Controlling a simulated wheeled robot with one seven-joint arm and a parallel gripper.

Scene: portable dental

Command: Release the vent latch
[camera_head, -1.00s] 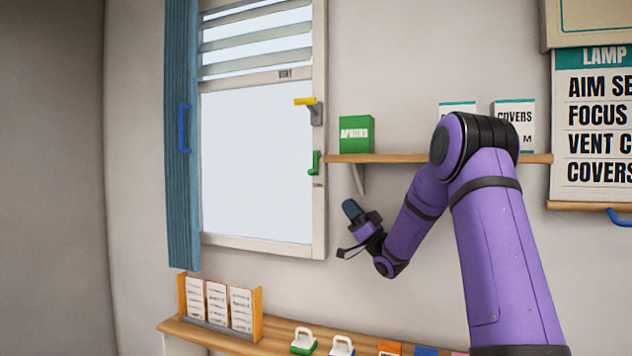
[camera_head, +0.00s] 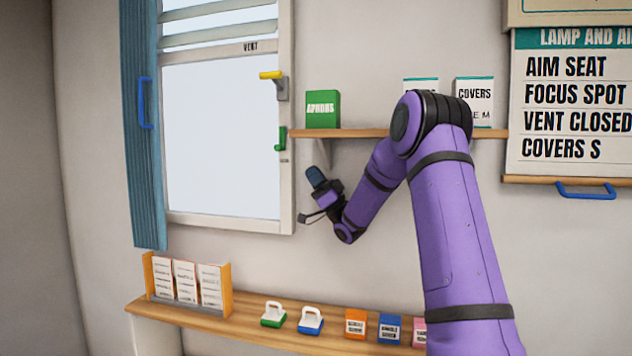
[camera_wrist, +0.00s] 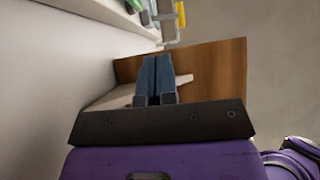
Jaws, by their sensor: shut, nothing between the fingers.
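The window vent (camera_head: 215,25) has slats at the top of the window and a "VENT" label below them. A latch with a yellow handle (camera_head: 271,75) sits on the right window frame, its handle pointing left. A green latch (camera_head: 281,139) is lower on the same frame. My gripper (camera_head: 313,174) is shut and empty, below the shelf and to the right of the frame, apart from both latches. In the wrist view its blue fingers (camera_wrist: 155,75) are together, pointing up at the shelf underside. A yellow part (camera_wrist: 181,13) and a green part (camera_wrist: 136,5) show at the top there.
A wooden shelf (camera_head: 355,133) with a green box (camera_head: 322,110) is just above my gripper; its bracket (camera_head: 322,153) is close. In the wrist view the shelf (camera_wrist: 222,72) lies behind the fingers. A lower shelf (camera_head: 245,328) holds cards and small boxes. A blue curtain (camera_head: 143,190) hangs left.

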